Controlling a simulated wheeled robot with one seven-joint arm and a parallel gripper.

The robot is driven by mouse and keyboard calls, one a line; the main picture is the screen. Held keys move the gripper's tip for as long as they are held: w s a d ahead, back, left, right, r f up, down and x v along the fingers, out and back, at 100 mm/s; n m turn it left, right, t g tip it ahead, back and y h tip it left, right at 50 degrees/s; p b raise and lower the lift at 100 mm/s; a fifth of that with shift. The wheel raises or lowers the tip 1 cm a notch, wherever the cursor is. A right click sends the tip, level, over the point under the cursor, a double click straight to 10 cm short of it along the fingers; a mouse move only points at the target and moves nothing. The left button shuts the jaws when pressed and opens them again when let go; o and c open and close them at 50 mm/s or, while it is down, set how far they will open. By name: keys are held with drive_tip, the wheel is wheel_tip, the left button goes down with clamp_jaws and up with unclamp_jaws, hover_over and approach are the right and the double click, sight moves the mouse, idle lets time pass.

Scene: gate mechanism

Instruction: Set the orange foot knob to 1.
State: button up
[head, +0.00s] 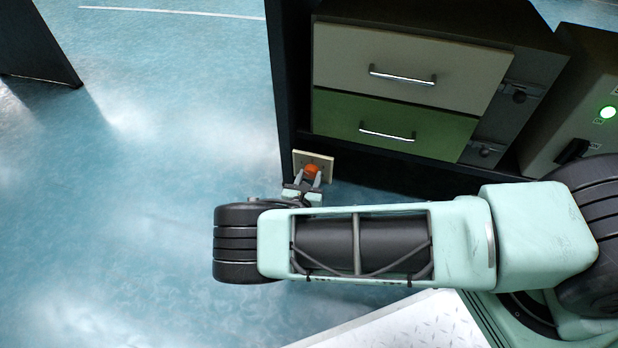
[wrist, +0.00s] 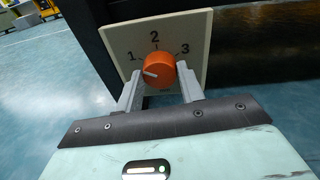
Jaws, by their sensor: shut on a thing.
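The orange foot knob (head: 311,171) sits on a small pale plate low at the foot of the dark cabinet frame. In the wrist view the orange knob (wrist: 159,67) is in the middle of its plate (wrist: 195,32), which is marked 1, 2 and 3. The knob's white pointer line points left and slightly down, on the 1 side and a little below the numeral 1. My gripper (wrist: 160,80) is shut on the knob, with one grey finger on each side. In the head view my gripper (head: 304,188) reaches the knob from the front.
Above the knob are a cream drawer (head: 400,75) and a green drawer (head: 385,128) with bar handles. The blue floor (head: 130,220) on the left is clear.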

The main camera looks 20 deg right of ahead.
drive_tip(key=o, duration=1)
drive_tip(key=p+v, duration=0.5)
drive_tip(key=v, duration=1.2)
drive_tip(key=shift+s, duration=0.25)
